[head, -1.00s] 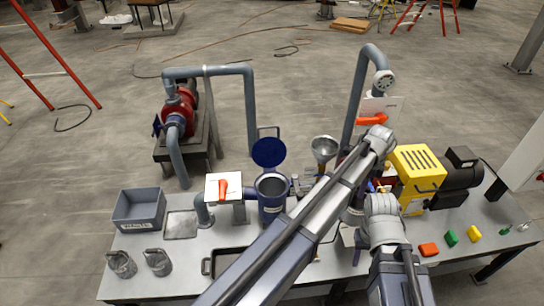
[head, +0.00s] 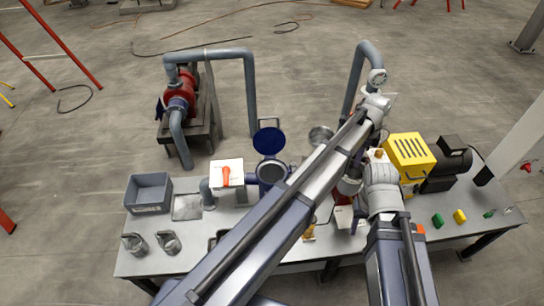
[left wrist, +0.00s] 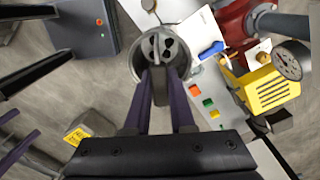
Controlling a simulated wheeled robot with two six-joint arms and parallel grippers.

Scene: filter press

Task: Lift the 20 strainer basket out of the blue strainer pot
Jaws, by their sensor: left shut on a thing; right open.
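The blue strainer pot (head: 272,174) stands on the table with its round blue lid (head: 268,141) swung open. Its inside looks dark; its bottom is not clear. My left gripper (left wrist: 160,72) is shut on the handle of a round grey metal vessel (left wrist: 138,62) with holes inside, which looks like the strainer basket; its number cannot be read. In the head view a pale vessel (head: 348,187), probably the same one, shows right of the pot, partly behind my arms. My right gripper (head: 358,222) is lower, open, and mostly hidden by its own wrist.
Two grey handled cups (head: 169,243) stand at the table's left front. A grey bin (head: 148,194) and a white box with an orange lever (head: 227,174) lie left of the pot. A yellow machine (head: 408,160) and small coloured blocks (head: 460,216) are on the right.

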